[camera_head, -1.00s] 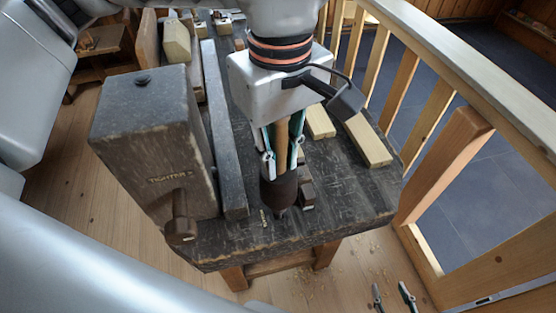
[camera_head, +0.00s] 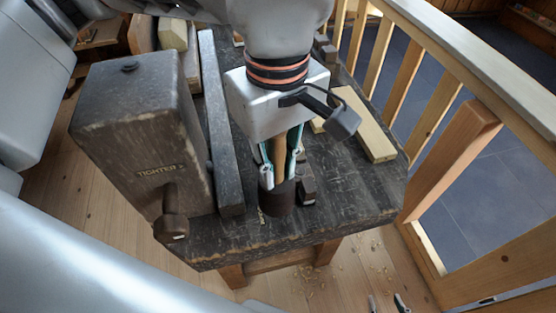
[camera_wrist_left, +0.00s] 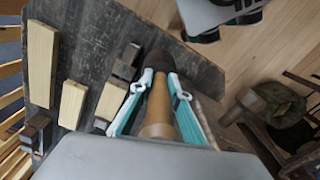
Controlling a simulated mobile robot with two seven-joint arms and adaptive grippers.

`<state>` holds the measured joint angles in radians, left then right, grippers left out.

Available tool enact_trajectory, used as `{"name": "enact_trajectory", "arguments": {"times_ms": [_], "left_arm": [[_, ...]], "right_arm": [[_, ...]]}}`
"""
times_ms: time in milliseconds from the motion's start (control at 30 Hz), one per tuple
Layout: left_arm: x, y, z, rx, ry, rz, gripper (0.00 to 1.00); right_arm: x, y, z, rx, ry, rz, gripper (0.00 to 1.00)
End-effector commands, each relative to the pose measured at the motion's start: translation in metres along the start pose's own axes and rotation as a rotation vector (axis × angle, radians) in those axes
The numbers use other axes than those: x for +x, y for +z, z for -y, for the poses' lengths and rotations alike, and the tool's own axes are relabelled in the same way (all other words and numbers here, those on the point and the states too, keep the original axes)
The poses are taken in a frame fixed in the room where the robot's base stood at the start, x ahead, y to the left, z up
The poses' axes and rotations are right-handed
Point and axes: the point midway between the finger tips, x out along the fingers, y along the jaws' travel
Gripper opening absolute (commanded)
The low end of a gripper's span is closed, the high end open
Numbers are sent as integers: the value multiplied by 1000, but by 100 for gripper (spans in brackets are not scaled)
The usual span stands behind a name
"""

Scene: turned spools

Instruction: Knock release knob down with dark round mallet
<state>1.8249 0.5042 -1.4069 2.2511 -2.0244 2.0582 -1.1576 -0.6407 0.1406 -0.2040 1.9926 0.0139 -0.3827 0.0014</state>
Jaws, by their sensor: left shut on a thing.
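My left gripper (camera_head: 281,176) is shut on the wooden handle (camera_head: 280,155) of the dark round mallet. The handle stands nearly upright, with the dark head (camera_head: 277,198) at its lower end, low over the front of the dark bench top. The mallet head also shows in the left wrist view (camera_wrist_left: 160,61), beyond the fingers. No release knob shows clearly; the area under the head is hidden, and I cannot tell whether the head touches anything. My right gripper (camera_head: 387,303) shows only its fingertips at the bottom edge, apart and empty.
A big dark block (camera_head: 140,150) marked "TIGHTEN", with a brown knob (camera_head: 172,225), stands left of the mallet. A long dark bar (camera_head: 221,130) lies between them. Small dark blocks (camera_head: 307,185) are close on the right. A pale wooden bar (camera_head: 365,128) and a railing (camera_head: 432,115) lie further right.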

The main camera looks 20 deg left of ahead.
Motion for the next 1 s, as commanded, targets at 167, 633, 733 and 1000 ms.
{"name": "enact_trajectory", "arguments": {"times_ms": [167,633,733,1000], "left_arm": [[-1,0,0,0,1,0,0],[-34,0,0,0,4,-2,0],[-34,0,0,0,1,0,0],[-29,0,0,0,-1,1,0]], "right_arm": [[-1,-4,0,0,1,-7,40],[-7,-35,-8,-7,11,-44,40],[-6,-35,-8,-7,12,-44,40],[-4,-29,-7,-6,10,-38,40]]}}
